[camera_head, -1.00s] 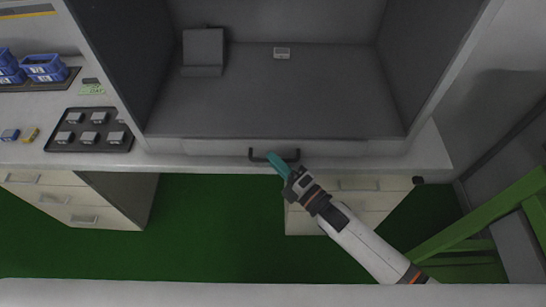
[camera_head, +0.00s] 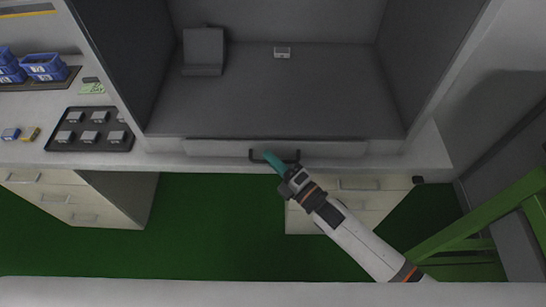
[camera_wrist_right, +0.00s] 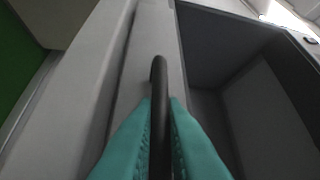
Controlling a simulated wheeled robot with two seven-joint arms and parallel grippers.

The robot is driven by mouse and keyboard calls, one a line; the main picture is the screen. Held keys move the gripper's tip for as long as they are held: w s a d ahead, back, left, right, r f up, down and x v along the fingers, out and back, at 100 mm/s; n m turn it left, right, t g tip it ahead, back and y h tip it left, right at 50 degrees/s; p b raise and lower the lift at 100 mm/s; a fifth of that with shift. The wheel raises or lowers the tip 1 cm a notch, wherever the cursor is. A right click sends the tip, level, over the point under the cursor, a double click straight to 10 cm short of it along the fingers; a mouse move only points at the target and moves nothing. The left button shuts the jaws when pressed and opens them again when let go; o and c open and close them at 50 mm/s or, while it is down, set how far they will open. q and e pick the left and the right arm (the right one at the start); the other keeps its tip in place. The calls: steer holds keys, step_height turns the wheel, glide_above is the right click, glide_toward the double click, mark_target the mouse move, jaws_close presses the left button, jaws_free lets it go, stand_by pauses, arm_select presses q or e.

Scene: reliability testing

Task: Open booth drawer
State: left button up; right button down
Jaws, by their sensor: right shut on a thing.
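The booth (camera_head: 290,95) is a grey open box on the white counter. Its drawer (camera_head: 215,147) is a low grey front along the bottom edge, with a thin dark gap showing behind its top edge. The black bar handle (camera_head: 291,160) is on that front. My right gripper (camera_head: 270,158) has teal fingers and is shut on the handle, near its middle. In the right wrist view, the handle (camera_wrist_right: 158,75) runs between the two teal fingers (camera_wrist_right: 160,135). The inside of the drawer cannot be made out. My left gripper is out of view.
Inside the booth are a grey stand (camera_head: 203,50) and a small light block (camera_head: 282,53). A black tray (camera_head: 90,145) with several parts and blue bins (camera_head: 45,66) are at left. White drawer cabinets (camera_head: 70,200) stand below; a green frame (camera_head: 490,215) is at right.

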steer(key=s+p, duration=0.4)
steer(key=s, duration=1.9)
steer(key=shift+s, duration=0.2)
steer(key=c, duration=1.8)
jaws_free()
steer(key=shift+b+v, duration=1.05)
steer(key=shift+v, duration=5)
steer(key=shift+w, duration=0.1)
